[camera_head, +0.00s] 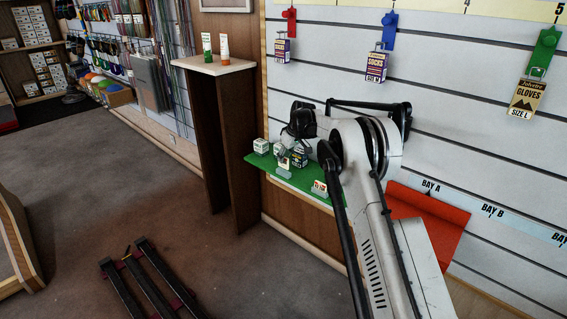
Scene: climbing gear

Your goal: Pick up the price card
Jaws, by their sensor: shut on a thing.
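A small price card (284,163) with a dark picture stands in a grey holder near the front edge of the green shelf (258,162). A second small card (320,187) in a grey holder stands further right on the same shelf, close to my arm. My gripper (284,154) reaches down over the shelf from the dark wrist and appears shut at the top of the left card. The fingers are small and partly lost among the boxes, so the exact contact is hard to see.
Small boxes (261,146) stand on the green shelf around the card. A red shelf (428,220) is right of my arm. Tagged packs, including gloves (526,98), hang on the slatted wall. A wooden stand (214,64) holds two tubes.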

